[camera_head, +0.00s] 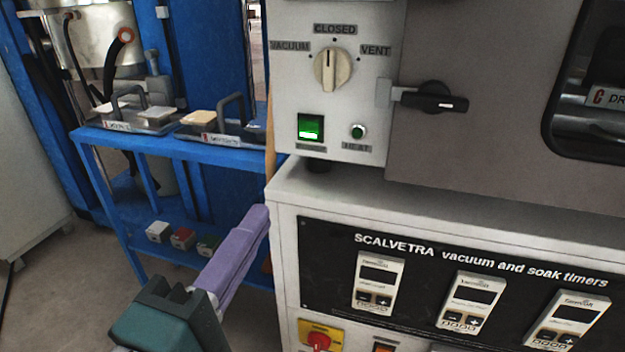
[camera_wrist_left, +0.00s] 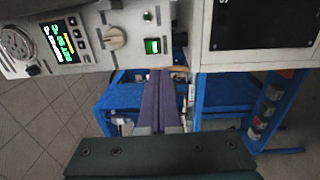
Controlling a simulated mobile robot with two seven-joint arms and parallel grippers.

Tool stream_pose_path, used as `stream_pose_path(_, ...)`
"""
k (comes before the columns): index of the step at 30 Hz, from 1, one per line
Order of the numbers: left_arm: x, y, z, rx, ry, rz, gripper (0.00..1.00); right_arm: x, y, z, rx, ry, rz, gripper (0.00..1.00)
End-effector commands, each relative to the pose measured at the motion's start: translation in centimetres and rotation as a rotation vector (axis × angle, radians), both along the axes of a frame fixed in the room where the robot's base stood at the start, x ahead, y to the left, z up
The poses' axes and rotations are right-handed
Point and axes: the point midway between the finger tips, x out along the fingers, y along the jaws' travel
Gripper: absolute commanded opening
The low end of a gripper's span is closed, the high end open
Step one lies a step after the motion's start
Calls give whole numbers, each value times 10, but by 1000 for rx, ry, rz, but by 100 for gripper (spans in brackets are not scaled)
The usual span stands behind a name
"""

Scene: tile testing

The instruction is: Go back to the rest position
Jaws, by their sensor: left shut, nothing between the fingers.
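My left gripper (camera_head: 262,212) has a dark green body and long purple fingers. In the head view it points up and to the right, left of the white timer cabinet's edge and in front of the blue frame. Its fingers lie together with nothing between them. In the left wrist view the shut fingers (camera_wrist_left: 158,75) point up toward a panel with a knob and a lit green button. I cannot tell whether the tips touch anything. My right gripper is in neither view.
The control panel has a vacuum/vent knob (camera_head: 333,69) and a lit green button (camera_head: 310,127). A black door handle (camera_head: 434,98) juts out at right. The timer cabinet (camera_head: 283,243) stands close beside the gripper. A blue rack (camera_head: 180,149) holds tiles. Floor (camera_head: 60,300) is clear at lower left.

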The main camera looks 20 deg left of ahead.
Motion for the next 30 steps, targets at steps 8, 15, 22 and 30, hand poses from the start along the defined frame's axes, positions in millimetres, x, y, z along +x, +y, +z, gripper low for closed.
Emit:
stream_pose_path(8, 0, 0, 0, 1, 0, -1, 0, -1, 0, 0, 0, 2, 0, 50)
stream_pose_path(15, -4, -36, 62, 213, 45, -203, 0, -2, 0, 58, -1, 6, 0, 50)
stream_pose_path(22, -45, -65, 133, 808, 232, -600, 0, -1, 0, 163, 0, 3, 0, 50)
stream_pose_path(30, -117, 4, 179, 1352, 623, -901, 0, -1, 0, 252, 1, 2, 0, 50)
